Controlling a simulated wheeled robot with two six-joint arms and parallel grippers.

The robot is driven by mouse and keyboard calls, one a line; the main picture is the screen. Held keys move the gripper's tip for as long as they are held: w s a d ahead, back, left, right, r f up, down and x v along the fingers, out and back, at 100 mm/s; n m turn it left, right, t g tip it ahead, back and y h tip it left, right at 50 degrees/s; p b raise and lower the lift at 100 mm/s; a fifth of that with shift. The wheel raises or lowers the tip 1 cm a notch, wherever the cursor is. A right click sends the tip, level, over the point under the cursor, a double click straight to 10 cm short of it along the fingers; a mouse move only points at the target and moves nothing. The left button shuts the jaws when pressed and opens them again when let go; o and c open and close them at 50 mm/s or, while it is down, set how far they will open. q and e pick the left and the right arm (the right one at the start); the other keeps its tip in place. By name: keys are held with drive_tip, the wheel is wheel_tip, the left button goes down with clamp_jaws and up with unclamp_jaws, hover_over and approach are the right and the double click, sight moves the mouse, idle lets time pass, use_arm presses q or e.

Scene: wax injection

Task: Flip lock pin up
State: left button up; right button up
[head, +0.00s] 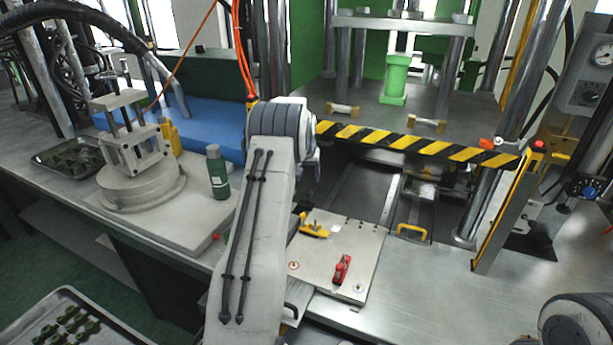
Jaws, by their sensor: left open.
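A light metal mould plate (328,291) lies on the bench, just right of my left arm. A red lever-like piece (342,270) and a yellow clamp-like piece (314,228) sit on it. An orange-red fitting (491,143) sits near the right end of the striped bar. I cannot tell which of these is the lock pin. My left arm rises through the middle of the view, and its gripper is open, with its fingertips mostly hidden behind the arm. It seems to hold nothing. Only a rounded joint of my right arm shows at the bottom right; its gripper is out of view.
A black-and-yellow striped bar (411,143) crosses the press (405,25) front. A yellow handle (411,231) stands right of the plate. A green bottle (217,172) and a grey vise-like fixture (137,150) stand left. The bench's front right (430,305) is clear.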

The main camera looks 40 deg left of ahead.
use_arm(q)
drive_tip(key=v, duration=0.2)
drive_tip(key=shift+s+r, duration=0.1)
drive_tip(key=shift+r, duration=0.15)
drive_tip(key=d+r+m+h, duration=0.1)
drive_tip(key=d+r+m, duration=0.25)
drive_tip(key=d, duration=1.45)
drive_tip(key=s+d+r+m+g+h, duration=0.1)
drive_tip(key=s+d+r, duration=0.1)
drive_tip(key=s+d, duration=0.45)
drive_tip(key=s+d+r+m+h, duration=0.1)
drive_tip(key=s+d+r+m, duration=0.15)
drive_tip(key=d, duration=0.75)
drive_tip(key=s+d+m+g, duration=0.1)
drive_tip(key=s+d, duration=0.4)
drive_tip(key=s, duration=0.3)
drive_tip(key=s+d+m+g, duration=0.1)
drive_tip(key=s+d+m, duration=0.1)
drive_tip(key=s+d, duration=0.5)
drive_tip(key=s+f+m+g, duration=0.1)
drive_tip(key=s+f+m, duration=0.1)
drive_tip(key=s, duration=1.4)
drive_tip(key=shift+s+a+f+m, duration=0.2)
drive_tip(key=shift+a+f+m, duration=0.2)
drive_tip(key=shift+m, duration=0.1)
